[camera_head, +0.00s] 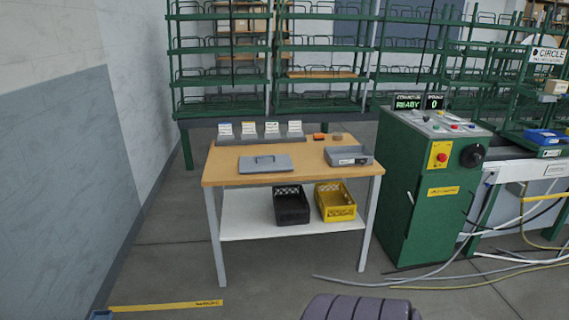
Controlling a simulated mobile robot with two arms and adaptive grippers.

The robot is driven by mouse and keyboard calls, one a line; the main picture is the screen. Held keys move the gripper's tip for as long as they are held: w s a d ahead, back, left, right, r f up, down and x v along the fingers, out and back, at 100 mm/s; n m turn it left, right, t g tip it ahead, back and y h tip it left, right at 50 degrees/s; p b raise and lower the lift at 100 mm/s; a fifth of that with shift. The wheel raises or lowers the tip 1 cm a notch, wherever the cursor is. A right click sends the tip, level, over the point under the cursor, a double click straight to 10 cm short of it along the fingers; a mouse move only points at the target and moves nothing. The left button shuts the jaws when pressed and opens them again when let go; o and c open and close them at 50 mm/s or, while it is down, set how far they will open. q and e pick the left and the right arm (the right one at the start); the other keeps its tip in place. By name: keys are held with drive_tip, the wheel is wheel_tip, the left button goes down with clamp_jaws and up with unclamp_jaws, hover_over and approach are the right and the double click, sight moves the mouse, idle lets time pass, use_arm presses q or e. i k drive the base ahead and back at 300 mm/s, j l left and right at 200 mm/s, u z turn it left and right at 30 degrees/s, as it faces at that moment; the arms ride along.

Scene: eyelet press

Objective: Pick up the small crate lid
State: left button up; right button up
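A flat grey lid with a raised handle on top (265,163) lies on the left part of the wooden tabletop (228,180), near its front edge. It looks like the small crate lid. Nothing is touching it from above.
A grey tray (348,157) sits at the table's right; white cards (272,129) stand behind the lid. Black (291,205) and yellow (336,202) crates are on the lower shelf. A green control cabinet (430,215) stands right, with cables (400,284) on the floor.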

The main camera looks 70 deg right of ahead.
sight(264, 164)
drive_tip(key=z, duration=2.1)
drive_tip(key=i+l, duration=0.15)
drive_tip(key=i, duration=0.3)
drive_tip(key=i+l, duration=0.15)
drive_tip(key=i, duration=0.35)
drive_tip(key=i+l, duration=0.15)
drive_tip(key=i, duration=0.3)
drive_tip(key=i+l+u, duration=0.1)
drive_tip(key=i, duration=0.4)
drive_tip(key=i+l, duration=0.2)
drive_tip(key=i, duration=0.25)
